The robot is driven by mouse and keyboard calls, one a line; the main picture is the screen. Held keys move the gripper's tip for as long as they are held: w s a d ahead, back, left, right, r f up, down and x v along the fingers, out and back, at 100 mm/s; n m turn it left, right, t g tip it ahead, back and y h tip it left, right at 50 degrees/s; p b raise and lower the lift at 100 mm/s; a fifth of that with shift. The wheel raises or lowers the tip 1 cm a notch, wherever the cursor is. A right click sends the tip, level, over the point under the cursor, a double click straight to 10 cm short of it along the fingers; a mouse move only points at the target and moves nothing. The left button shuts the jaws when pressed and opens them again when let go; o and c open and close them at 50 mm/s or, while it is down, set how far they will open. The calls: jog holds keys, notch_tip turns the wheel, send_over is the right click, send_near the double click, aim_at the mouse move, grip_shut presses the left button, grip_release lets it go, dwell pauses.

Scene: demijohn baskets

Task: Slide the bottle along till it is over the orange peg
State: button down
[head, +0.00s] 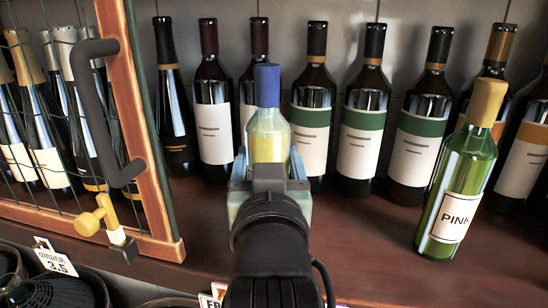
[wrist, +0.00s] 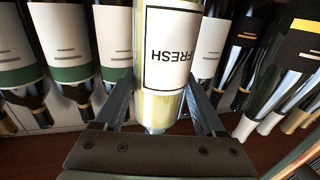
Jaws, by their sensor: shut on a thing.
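A pale yellow bottle with a blue cap (head: 267,130) stands upright in front of the back row of bottles in the head view. My gripper (head: 269,172) is shut on it, one finger on each side of its body. In the wrist view the same bottle (wrist: 165,60) shows a white label reading FRESH, upside down, between the fingers. Its lower part is hidden by my gripper in the head view. I cannot make out an orange peg in either view.
Several dark wine bottles (head: 312,115) line the back of the wooden shelf (head: 360,245). A green bottle labelled PINK (head: 455,180) stands to the right, nearer the front. At left is a wire-mesh door with a wooden frame (head: 140,130), dark handle (head: 85,110) and yellow knob (head: 92,218).

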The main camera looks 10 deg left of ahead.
jog(key=shift+a+r, duration=0.15)
jog(key=shift+a, duration=1.15)
jog(key=shift+a, duration=0.3)
grip_release()
jog(key=shift+w+f, duration=0.1)
jog(key=shift+f, duration=0.15)
